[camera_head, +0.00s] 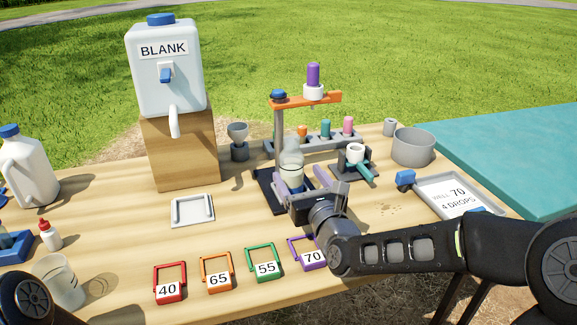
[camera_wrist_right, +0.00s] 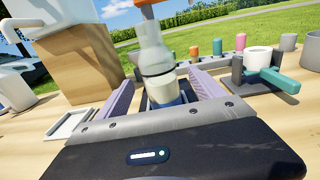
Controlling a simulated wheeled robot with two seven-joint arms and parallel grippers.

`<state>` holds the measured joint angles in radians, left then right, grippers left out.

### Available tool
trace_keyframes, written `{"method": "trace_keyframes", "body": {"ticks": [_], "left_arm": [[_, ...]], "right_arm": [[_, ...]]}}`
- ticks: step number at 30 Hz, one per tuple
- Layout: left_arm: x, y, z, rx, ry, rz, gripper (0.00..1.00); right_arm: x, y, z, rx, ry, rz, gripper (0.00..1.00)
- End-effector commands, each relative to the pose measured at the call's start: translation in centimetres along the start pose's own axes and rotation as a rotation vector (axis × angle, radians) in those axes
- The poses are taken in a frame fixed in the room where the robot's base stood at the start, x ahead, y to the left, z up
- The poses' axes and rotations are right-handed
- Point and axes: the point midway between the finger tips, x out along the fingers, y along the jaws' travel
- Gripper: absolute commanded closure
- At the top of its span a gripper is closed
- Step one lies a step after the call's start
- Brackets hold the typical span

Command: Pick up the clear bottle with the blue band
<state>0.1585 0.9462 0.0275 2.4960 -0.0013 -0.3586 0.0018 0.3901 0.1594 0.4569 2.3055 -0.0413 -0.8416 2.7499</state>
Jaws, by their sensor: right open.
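The clear bottle (camera_head: 291,160) stands upright on the dark base of a stand, below its orange arm. It has a narrow neck and pale contents; a dark band circles it in the right wrist view (camera_wrist_right: 155,62), where its blue colour is hard to tell. My right gripper (camera_head: 300,179) is open, with its pale purple fingers on either side of the bottle's lower part. In the right wrist view the bottle stands between the fingers (camera_wrist_right: 163,88), with no clear contact. The gripper body hides the bottle's bottom. My left gripper is out of view.
The stand's orange arm (camera_head: 305,99) overhangs the bottle. A rack of coloured vials (camera_head: 325,138) is behind it, and a cup holder with a teal handle (camera_head: 357,168) is close on the right. Numbered coloured tags (camera_head: 219,282) lie in front.

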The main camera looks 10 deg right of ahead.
Motion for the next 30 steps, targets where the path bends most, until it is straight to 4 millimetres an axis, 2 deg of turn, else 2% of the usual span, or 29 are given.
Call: {"method": "trace_keyframes", "body": {"ticks": [5,12,23,30], "left_arm": [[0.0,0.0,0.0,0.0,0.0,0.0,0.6],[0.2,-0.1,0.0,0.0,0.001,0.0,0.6],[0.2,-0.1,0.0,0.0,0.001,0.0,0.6],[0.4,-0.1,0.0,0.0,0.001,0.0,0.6]], "right_arm": [[0.3,0.0,0.0,0.001,0.0,0.0,0.22],[2.5,0.1,0.0,0.001,0.0,0.001,0.22],[3.0,0.1,0.0,0.0,0.0,0.0,0.22],[6.2,0.3,0.0,0.001,0.0,0.002,0.22]]}}
